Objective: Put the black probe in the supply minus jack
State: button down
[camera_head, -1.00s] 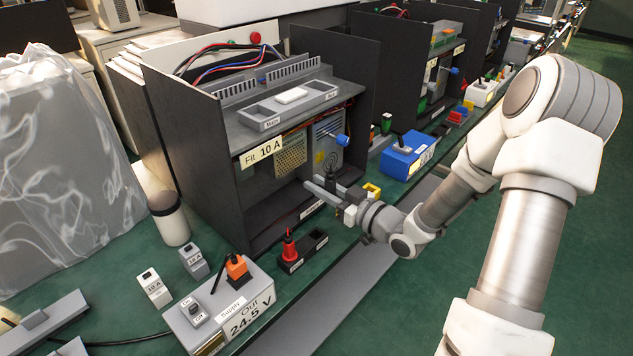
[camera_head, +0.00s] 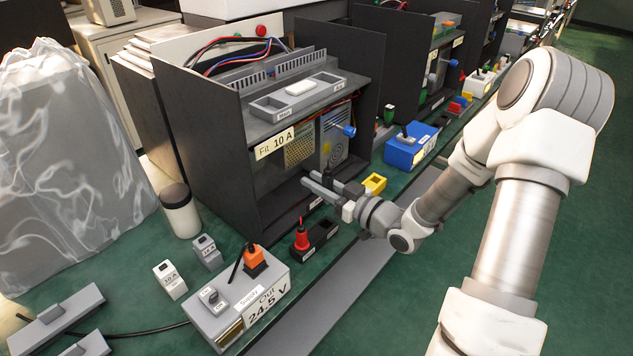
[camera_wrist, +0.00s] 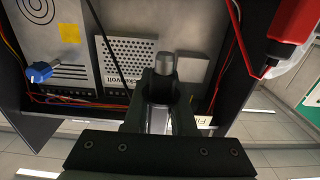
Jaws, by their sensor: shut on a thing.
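My gripper (camera_head: 322,185) is shut on a dark upright piece, apparently the black probe (camera_head: 328,176). It is in front of the open cabinet, above the bench's front edge. In the wrist view, my gripper (camera_wrist: 160,98) grips the black probe (camera_wrist: 162,72), whose grey end shows between the fingers. The supply box (camera_head: 222,312), labelled "Supply" and "Out 24.5 V", stands at the front of the bench, to the left of and nearer than my gripper. I cannot make out the minus jack.
A red probe (camera_head: 301,238) stands in a black holder (camera_head: 322,232) between the supply box and my gripper. The cabinet (camera_head: 210,140) is behind. Small grey 10 A blocks (camera_head: 172,282), a white jar (camera_head: 181,212), a yellow piece (camera_head: 374,184) and a blue box (camera_head: 406,150) stand nearby.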

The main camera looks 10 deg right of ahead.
jog(key=shift+f+b, duration=2.4)
jog(key=shift+f, duration=0.5)
jog(key=shift+f+b, duration=2.05)
jog(key=shift+f, duration=0.15)
jog(key=c, duration=0.7)
grip_release()
jog(key=shift+o, duration=0.2)
jog(key=p+v, duration=0.3)
jog(key=v, duration=1.4)
jog(key=shift+s, duration=0.15)
jog(key=shift+d+r, duration=0.1)
